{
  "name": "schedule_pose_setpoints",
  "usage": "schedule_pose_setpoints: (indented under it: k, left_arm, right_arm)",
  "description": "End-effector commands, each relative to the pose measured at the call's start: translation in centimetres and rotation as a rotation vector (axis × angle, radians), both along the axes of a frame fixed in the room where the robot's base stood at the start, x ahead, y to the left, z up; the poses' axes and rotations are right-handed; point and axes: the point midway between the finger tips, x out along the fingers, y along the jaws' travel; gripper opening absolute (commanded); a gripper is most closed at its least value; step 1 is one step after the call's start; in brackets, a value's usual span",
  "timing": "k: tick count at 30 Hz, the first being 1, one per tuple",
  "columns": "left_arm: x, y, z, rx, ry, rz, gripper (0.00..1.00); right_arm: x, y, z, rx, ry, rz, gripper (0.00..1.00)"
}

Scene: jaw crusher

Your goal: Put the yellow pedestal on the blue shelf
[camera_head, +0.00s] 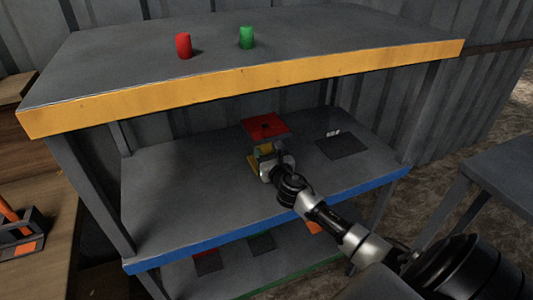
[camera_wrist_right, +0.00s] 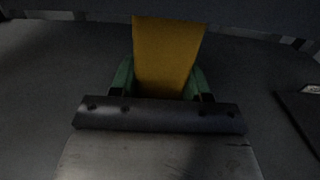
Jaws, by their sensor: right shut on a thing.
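The yellow pedestal (camera_wrist_right: 168,52) is between the green fingertips of my right gripper (camera_wrist_right: 160,82) in the right wrist view. In the head view, a small part of the yellow pedestal (camera_head: 254,165) shows beside my right gripper (camera_head: 264,158), which hides the rest. My right gripper is shut on it, over the blue shelf (camera_head: 180,205), the middle level with the blue front edge. I cannot tell whether the pedestal touches the shelf surface. My left gripper is not in view.
A red square piece (camera_head: 266,125) lies behind my right gripper on the blue shelf, and a dark square (camera_head: 342,146) lies to the right. The yellow-edged top shelf (camera_head: 250,78) overhangs, bearing a red cylinder (camera_head: 183,46) and a green one (camera_head: 246,38). The blue shelf's left part is clear.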

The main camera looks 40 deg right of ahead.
Motion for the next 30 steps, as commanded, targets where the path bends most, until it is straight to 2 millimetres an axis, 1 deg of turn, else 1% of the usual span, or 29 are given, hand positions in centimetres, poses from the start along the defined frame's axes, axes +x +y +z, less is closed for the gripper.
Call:
schedule_pose_setpoints:
  k: [2, 3, 7, 14, 17, 20, 23, 30]
  left_arm:
    - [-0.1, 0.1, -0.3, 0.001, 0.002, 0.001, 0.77]
    - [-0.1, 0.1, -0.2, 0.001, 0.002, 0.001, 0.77]
    - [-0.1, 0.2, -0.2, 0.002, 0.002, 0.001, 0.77]
    - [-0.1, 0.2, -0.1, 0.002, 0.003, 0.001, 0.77]
    - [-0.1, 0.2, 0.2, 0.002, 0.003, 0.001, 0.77]
    - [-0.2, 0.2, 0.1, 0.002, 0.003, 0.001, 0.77]
    - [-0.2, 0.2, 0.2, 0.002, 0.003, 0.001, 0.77]
    - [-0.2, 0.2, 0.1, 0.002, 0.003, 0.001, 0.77]
  right_arm:
    - [0.0, 0.0, -0.1, -0.001, -0.004, 0.000, 0.01]
    - [0.0, 0.0, -0.2, 0.000, 0.000, 0.000, 0.53]
    - [0.0, 0.0, -0.2, 0.000, 0.000, 0.000, 0.72]
    - [0.0, 0.0, -0.1, 0.000, 0.000, 0.000, 0.72]
    - [0.0, 0.0, 0.3, 0.000, -0.001, 0.000, 0.72]
    - [-1.1, 0.2, 0.0, -0.001, 0.001, 0.001, 0.72]
    - [-2.8, 0.7, 0.0, -0.001, 0.002, 0.002, 0.72]
    - [-7.6, 1.9, -0.1, 0.001, 0.003, 0.002, 0.72]
